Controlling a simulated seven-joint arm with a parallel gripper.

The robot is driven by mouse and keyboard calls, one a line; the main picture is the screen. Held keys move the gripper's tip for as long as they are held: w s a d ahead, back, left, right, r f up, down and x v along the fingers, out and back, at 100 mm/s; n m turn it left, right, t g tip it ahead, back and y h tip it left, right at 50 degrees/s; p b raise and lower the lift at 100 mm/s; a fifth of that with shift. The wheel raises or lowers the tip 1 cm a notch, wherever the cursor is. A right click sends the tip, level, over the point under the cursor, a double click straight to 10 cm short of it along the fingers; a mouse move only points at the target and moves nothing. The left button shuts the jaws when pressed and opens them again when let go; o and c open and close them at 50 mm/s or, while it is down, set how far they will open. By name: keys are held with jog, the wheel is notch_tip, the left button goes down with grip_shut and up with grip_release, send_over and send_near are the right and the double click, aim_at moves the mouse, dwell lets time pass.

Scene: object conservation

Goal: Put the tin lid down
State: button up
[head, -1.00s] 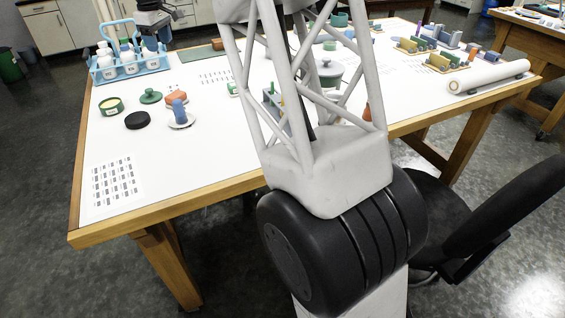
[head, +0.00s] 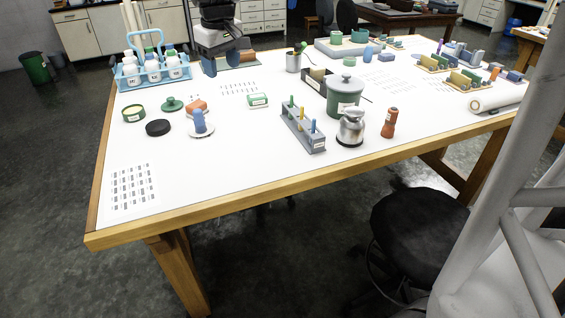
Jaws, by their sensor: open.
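A black round disc (head: 158,127), which looks like the tin lid, lies flat on the white table at the left. An open round green tin (head: 133,114) with a pale inside and a label stands just behind and left of it, apart from it. A green lid with a knob (head: 172,104) lies behind the disc to the right. My gripper (head: 222,61) hangs at the top of the view near the green mat, well behind these things. It is open, with nothing seen in it. Its fingertips are small and hard to make out.
A blue bottle carrier (head: 128,83) stands at the back left. A blue piece on a white saucer (head: 208,132) is right of the disc. The front left is mostly clear.

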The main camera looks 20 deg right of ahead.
jog(key=s+d+f+m, duration=0.1)
jog(key=s+f, duration=0.3)
jog(key=s, duration=0.7)
jog(key=s+d+f+m, duration=0.2)
jog(key=s+f, duration=0.2)
jog(key=s, duration=0.7)
jog(key=s+d+f+m+t, duration=0.1)
jog(key=s+f, duration=0.3)
jog(key=s, duration=0.8)
jog(key=shift+d+f+m, duration=0.2)
jog(key=shift+d+m, duration=0.1)
jog(key=shift+m, duration=0.5)
